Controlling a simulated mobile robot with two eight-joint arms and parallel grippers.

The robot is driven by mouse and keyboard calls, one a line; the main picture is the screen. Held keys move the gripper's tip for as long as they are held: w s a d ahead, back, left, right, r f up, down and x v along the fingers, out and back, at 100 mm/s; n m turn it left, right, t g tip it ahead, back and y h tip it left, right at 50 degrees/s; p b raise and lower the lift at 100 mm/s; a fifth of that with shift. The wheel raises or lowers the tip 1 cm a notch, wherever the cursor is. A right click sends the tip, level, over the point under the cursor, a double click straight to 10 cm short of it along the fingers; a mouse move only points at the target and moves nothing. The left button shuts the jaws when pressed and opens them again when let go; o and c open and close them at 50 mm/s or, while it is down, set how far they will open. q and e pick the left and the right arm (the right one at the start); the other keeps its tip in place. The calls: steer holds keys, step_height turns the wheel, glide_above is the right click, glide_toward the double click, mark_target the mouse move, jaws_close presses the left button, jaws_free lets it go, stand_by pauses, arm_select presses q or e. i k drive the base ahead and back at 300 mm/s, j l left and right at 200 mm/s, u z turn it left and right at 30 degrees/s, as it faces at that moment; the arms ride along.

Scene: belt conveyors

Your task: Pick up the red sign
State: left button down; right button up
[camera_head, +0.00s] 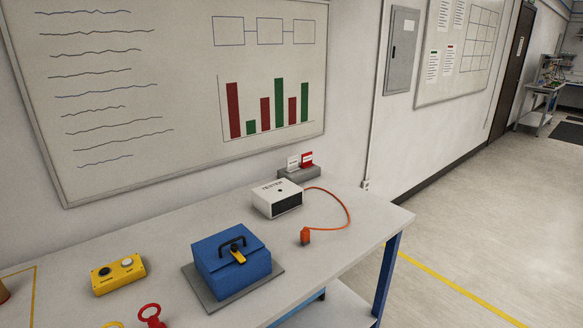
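A small red sign (307,158) with a white label area stands upright in a grey holder (300,173) at the back of the table, near the wall. A white sign (293,163) stands beside it on its left, in the same holder. The lower edge of the red sign is hidden in the holder. Neither of my grippers is in view.
A white tester box (278,199) with an orange cable and plug (306,236) sits in front of the holder. A blue case (231,262) is on a grey plate. A yellow button box (118,275) and red ring-topped object (151,313) are at left. The table's right end is clear.

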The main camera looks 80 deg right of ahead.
mark_target(306, 162)
steer(key=z, duration=1.6)
steer(key=i+l+z, duration=0.1)
steer(key=z, duration=0.4)
steer(key=i+z, duration=0.15)
steer(key=z, duration=0.3)
steer(key=i+z, duration=0.15)
steer(key=z, duration=0.35)
